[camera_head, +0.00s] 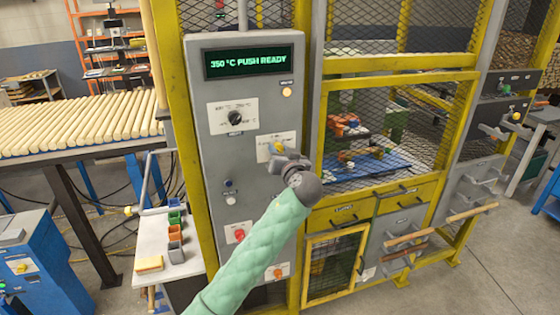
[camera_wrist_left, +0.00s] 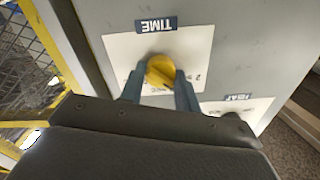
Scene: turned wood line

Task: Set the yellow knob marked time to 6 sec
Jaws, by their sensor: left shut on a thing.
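The yellow knob (camera_wrist_left: 160,71) sits on a white plate (camera_wrist_left: 196,44) under a blue label reading TIME (camera_wrist_left: 156,25), upside down in the left wrist view. In the head view the knob (camera_head: 279,147) shows just above my left gripper (camera_head: 281,154). My left gripper, also in the left wrist view (camera_wrist_left: 159,82), has its two blue-grey fingers on either side of the knob and is shut on it. The knob's pointer and most of the plate's marks are hidden or too small to read. My right gripper is not in view.
The grey panel (camera_head: 205,135) has a display (camera_head: 253,62) reading 350 °C PUSH READY. A black knob (camera_head: 236,118) sits above left of the yellow one, and a red button (camera_head: 239,236) below. A yellow mesh cage (camera_head: 318,125) stands to the right.

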